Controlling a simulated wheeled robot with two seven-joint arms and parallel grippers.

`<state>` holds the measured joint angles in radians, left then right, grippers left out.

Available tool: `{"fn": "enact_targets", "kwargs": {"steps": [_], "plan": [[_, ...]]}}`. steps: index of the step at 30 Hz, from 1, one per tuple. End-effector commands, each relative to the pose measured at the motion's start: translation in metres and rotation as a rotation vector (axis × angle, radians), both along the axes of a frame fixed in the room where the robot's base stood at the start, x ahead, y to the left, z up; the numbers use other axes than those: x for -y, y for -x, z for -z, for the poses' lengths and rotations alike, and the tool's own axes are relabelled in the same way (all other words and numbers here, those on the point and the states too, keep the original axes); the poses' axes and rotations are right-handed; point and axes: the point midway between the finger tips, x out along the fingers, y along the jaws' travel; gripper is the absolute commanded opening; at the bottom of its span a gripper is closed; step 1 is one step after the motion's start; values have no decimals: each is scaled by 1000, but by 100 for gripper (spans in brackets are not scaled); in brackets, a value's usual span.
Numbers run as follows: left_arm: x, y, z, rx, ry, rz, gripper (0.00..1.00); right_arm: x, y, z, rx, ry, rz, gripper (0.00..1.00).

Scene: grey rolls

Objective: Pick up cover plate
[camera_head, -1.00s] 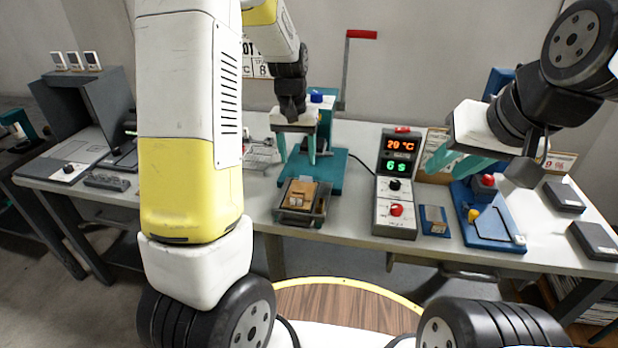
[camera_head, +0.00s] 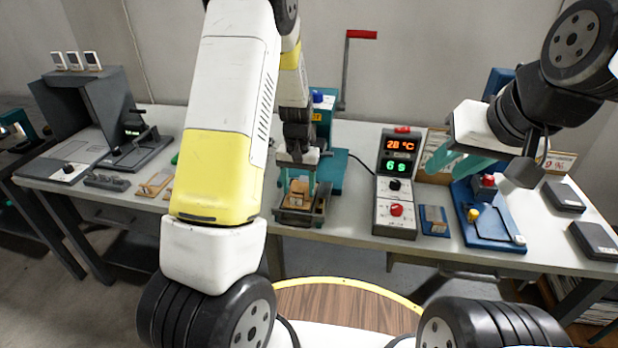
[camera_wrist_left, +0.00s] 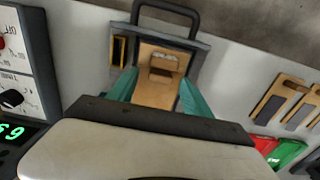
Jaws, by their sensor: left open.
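A tan-brown plate (camera_head: 299,195) with a small raised block lies in a grey tray (camera_head: 298,218) at the front of the bench. The plate also shows in the left wrist view (camera_wrist_left: 155,92); I cannot tell for certain that it is the cover plate. My left gripper (camera_head: 298,184) is over the tray, pointing down, with its teal fingers on either side of the plate. It is open; whether the fingertips touch the plate is unclear. My right gripper (camera_head: 457,160) hangs at the right, open and empty, above a blue fixture.
The blue fixture (camera_head: 487,222) is further right. A teal press base (camera_head: 330,171) is behind. Loose tan plates (camera_wrist_left: 272,97) lie on the bench to the left.

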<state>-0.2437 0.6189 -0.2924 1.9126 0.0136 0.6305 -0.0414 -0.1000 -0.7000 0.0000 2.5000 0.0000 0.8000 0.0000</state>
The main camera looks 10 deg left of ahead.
Motion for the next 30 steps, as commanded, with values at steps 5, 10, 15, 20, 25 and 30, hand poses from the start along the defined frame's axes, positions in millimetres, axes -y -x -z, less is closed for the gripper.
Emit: {"fn": "enact_targets", "kwargs": {"steps": [5, 10, 15, 20, 25, 30], "plan": [[0, 0, 0, 0, 0, 0, 54, 0, 0, 0, 0, 0, 0, 33], [0, 0, 0, 0, 0, 0, 21, 0, 0, 0, 0, 0, 0, 33], [0, 0, -1, 0, 0, 0, 0, 0, 0, 0, 0, 0, 0, 33], [0, 0, -1, 0, 0, 1, 0, 0, 0, 0, 0, 0, 0, 33], [0, 0, -5, 1, 0, 1, 0, 0, 0, 0, 0, 0, 0, 33], [0, -1, -24, 3, 1, 1, 0, 0, 0, 0, 0, 0, 0, 33]]}}
